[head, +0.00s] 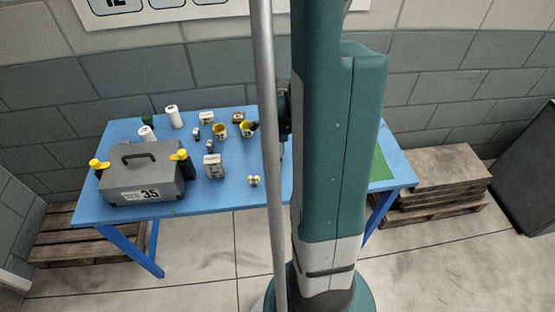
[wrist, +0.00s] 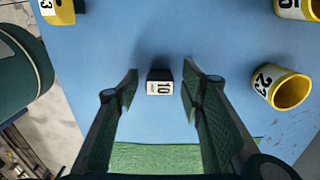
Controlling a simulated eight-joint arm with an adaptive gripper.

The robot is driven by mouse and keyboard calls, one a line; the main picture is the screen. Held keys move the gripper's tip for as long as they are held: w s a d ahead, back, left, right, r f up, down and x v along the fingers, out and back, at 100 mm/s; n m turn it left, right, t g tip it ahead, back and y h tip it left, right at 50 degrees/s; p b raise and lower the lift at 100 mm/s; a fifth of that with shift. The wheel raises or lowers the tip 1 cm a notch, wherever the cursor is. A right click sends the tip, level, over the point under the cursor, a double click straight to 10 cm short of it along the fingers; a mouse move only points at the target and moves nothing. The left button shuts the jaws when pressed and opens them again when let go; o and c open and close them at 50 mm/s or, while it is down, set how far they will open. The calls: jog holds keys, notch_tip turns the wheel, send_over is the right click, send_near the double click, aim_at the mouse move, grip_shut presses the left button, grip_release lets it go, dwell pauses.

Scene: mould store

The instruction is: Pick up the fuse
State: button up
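In the wrist view, a small dark piece with a white label marked 10, apparently the fuse (wrist: 160,82), is on the blue table. My gripper (wrist: 160,78) is open, with one dark finger on each side of the piece in the picture. There is a visible gap on both sides, and nothing is held. I cannot tell how far above the table the fingertips are. In the head view my arm hides the fingers and this piece.
The blue table (head: 235,185) also holds a grey case (head: 140,178), yellow cups, white rolls and small boxes. A yellow cup marked 23 (wrist: 290,91) lies right of my gripper in the wrist view. A green mat (wrist: 180,157) lies below the piece there.

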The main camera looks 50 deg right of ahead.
jog(key=shift+c, duration=0.2)
jog(key=c, duration=0.9)
jog(key=shift+r, duration=0.15)
jog(key=shift+r+p, duration=1.1)
jog(key=shift+r, duration=3.75)
